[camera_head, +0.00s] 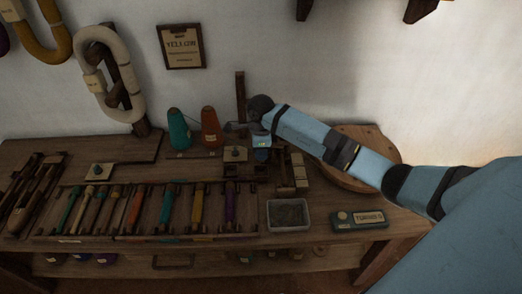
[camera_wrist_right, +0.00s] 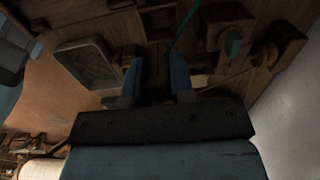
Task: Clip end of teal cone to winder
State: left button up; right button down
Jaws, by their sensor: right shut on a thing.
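The teal cone (camera_head: 179,131) stands upright at the back of the bench, left of an orange cone. My right gripper (camera_head: 262,154) is over the bench, right of both cones. In the right wrist view its two blue fingers (camera_wrist_right: 157,78) sit apart around something dark, and a thin teal strand (camera_wrist_right: 186,28) runs down towards them. The held end itself is too dark to make out. A small wooden device with a teal part (camera_wrist_right: 233,42) is beside the fingers; I cannot tell whether it is the winder. My left gripper is not in view.
The orange cone (camera_head: 211,128) stands close to the gripper. A rack of coloured bobbins (camera_head: 148,213) fills the front left. A grey tray (camera_head: 289,214) and a labelled green box (camera_head: 359,220) lie at the front right. A round wooden board (camera_head: 384,149) is under my right arm.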

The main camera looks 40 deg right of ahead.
notch_tip(320, 180, down, 3)
jog(key=shift+f+b, duration=0.1)
jog(key=shift+b, duration=0.8)
jog(key=shift+f+b, duration=0.5)
jog(key=shift+f, duration=0.2)
jog(key=shift+f+b, duration=0.7)
jog(key=shift+f, duration=0.5)
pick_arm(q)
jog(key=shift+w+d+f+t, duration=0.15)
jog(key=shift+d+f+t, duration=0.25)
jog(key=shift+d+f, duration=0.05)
pick_arm(e)
jog(key=c, duration=0.6)
grip_release()
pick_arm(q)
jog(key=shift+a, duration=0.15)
